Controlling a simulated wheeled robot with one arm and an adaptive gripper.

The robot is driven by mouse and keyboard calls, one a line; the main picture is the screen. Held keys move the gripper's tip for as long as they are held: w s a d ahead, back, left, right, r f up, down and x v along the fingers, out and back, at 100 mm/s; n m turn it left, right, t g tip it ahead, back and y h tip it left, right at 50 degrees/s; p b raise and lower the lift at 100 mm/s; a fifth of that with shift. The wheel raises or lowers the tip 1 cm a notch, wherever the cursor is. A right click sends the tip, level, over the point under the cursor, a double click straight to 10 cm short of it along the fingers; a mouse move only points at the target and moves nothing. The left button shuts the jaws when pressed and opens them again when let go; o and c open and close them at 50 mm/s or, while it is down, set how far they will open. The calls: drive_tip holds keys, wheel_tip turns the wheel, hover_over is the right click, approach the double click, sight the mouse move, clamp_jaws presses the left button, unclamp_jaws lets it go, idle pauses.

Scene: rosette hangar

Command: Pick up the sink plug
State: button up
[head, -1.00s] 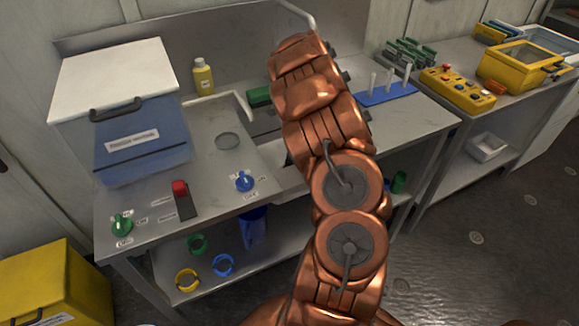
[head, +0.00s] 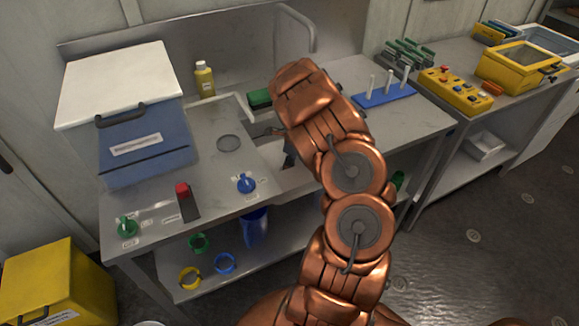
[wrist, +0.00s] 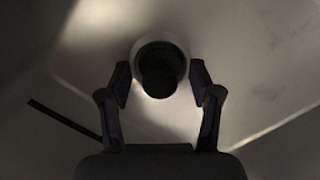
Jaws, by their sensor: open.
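The sink plug (wrist: 158,80) is a dark round knob on a paler round base, low on the pale sink floor (wrist: 85,45) in the wrist view. My gripper (wrist: 160,90) is open, with one finger on each side of the plug. Gaps show between both fingertips and the plug, so it is not gripped. In the head view, my copper arm bends down over the sink (head: 292,180). It hides the plug and most of the gripper there.
A tap (head: 312,30) arches up behind the sink. A blue lidded box (head: 145,150), a yellow bottle (head: 204,80), a blue valve knob (head: 246,184) and a red-topped switch (head: 186,200) stand left. A blue pegged rack (head: 385,95) is right. Coloured rings lie on the shelf below.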

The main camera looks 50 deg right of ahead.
drive_tip(key=shift+c, duration=0.4)
drive_tip(key=c, duration=1.1)
